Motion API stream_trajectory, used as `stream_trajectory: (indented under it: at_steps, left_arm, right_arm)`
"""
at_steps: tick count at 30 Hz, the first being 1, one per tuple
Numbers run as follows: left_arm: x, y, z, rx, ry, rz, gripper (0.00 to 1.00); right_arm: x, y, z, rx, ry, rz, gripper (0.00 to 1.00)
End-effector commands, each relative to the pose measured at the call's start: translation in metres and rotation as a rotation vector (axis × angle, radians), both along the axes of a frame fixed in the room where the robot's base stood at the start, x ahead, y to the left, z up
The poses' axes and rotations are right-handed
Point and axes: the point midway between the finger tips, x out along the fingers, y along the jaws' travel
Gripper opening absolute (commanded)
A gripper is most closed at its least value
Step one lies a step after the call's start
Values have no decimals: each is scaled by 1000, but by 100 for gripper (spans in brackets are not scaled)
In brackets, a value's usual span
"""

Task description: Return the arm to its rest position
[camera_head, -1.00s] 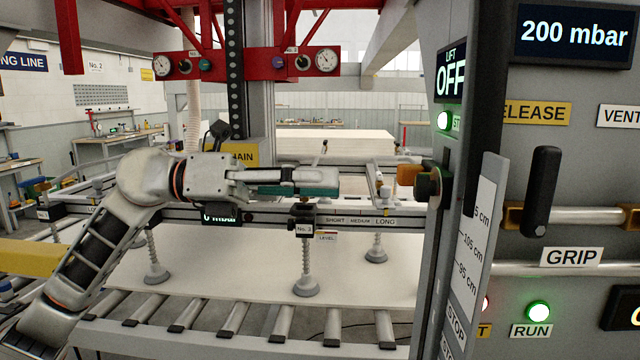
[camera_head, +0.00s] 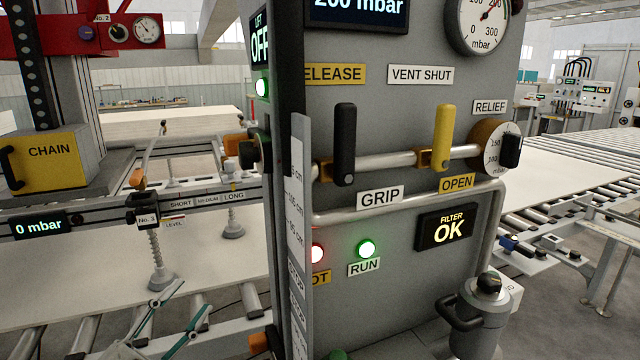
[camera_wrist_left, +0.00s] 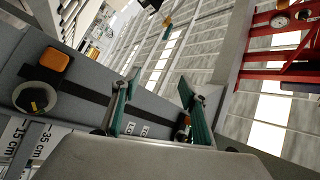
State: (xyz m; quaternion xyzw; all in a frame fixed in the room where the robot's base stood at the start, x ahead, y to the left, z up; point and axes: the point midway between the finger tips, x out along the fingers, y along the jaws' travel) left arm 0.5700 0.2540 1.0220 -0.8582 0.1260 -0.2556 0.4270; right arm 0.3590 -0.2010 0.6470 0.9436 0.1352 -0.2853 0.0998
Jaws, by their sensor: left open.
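My left gripper (camera_head: 192,300) shows at the bottom left of the head view, with two thin green-lined fingers spread apart and nothing between them. It is in front of the rollers and the pale board (camera_head: 60,285), below the suction cup (camera_head: 162,278). Most of the left arm is outside the head view. In the left wrist view the open fingers (camera_wrist_left: 159,80) point up past the grey column. My right gripper is not in view.
The grey control column (camera_head: 400,260) with black and yellow levers (camera_head: 442,135) stands close on the right of the gripper. A yellow CHAIN box (camera_head: 48,160) and the suction beam lie to the left. A roller conveyor (camera_head: 570,190) is at far right.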

Motion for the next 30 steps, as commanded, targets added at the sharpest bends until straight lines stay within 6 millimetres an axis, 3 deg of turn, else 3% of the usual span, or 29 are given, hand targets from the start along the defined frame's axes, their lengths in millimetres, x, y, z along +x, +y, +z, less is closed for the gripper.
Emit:
stream_trajectory:
  at_steps: [1,6,12,15,18,22,30]
  left_arm:
    - [-6,1,-39,-64,104,31,44]
    - [-37,0,-152,-232,418,128,44]
    - [-105,-16,-270,-385,765,229,44]
    - [-143,-28,-315,-446,912,268,44]
    - [-176,-39,-346,-490,1026,296,44]
    - [-203,-49,-369,-520,1115,317,44]
    - [-212,-52,-376,-530,1144,324,44]
  right_arm:
    - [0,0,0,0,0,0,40]
    - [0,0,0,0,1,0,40]
    - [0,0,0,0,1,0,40]
    - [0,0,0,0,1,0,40]
    - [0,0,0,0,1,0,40]
    - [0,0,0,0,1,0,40]
    - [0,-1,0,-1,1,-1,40]
